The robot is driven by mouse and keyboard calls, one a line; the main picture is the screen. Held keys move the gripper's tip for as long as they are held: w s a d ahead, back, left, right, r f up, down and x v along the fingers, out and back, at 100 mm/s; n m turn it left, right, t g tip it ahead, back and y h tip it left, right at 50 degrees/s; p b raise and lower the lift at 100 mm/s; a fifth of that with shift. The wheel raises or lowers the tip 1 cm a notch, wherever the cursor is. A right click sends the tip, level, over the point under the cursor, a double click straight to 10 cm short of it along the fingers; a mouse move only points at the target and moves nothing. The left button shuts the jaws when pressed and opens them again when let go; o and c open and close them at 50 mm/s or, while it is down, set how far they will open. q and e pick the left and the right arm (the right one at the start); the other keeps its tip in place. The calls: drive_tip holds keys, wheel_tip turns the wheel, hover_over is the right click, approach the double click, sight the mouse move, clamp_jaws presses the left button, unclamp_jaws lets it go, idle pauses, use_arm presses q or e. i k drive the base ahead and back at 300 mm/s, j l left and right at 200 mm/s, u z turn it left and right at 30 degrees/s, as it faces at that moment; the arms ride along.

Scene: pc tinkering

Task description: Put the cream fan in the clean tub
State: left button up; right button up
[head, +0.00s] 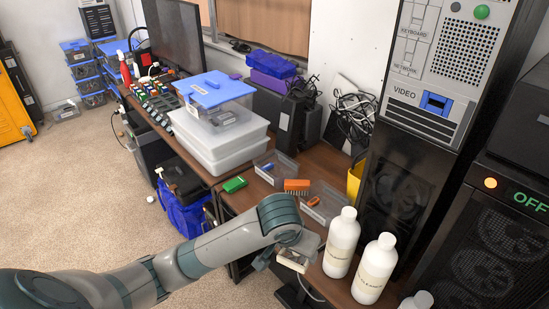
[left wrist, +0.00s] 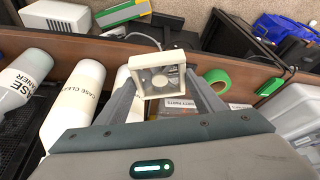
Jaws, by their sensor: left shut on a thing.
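The cream fan (left wrist: 150,84) is a small square frame with a round hub, held between the fingers of my left gripper (left wrist: 163,88). In the head view the left gripper (head: 291,258) is at the front edge of the desk, left of the white bottles, with the cream fan (head: 288,262) partly hidden under it. Two clear tubs lie on the desk: one (head: 287,172) with a blue item, one (head: 331,210) with an orange item. I cannot tell which is the clean tub. A label ending in "PARTS" (left wrist: 180,104) shows behind the fan. My right gripper is not in view.
Two white cleaner bottles (head: 341,243) (head: 373,270) stand close right of the gripper. An orange brush (head: 297,186) and a green item (head: 234,184) lie on the desk. Stacked white bins (head: 220,150) stand farther back. A tall PC tower (head: 430,100) rises at right.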

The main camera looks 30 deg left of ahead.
sight(274, 173)
drive_tip(key=i+j, duration=0.8)
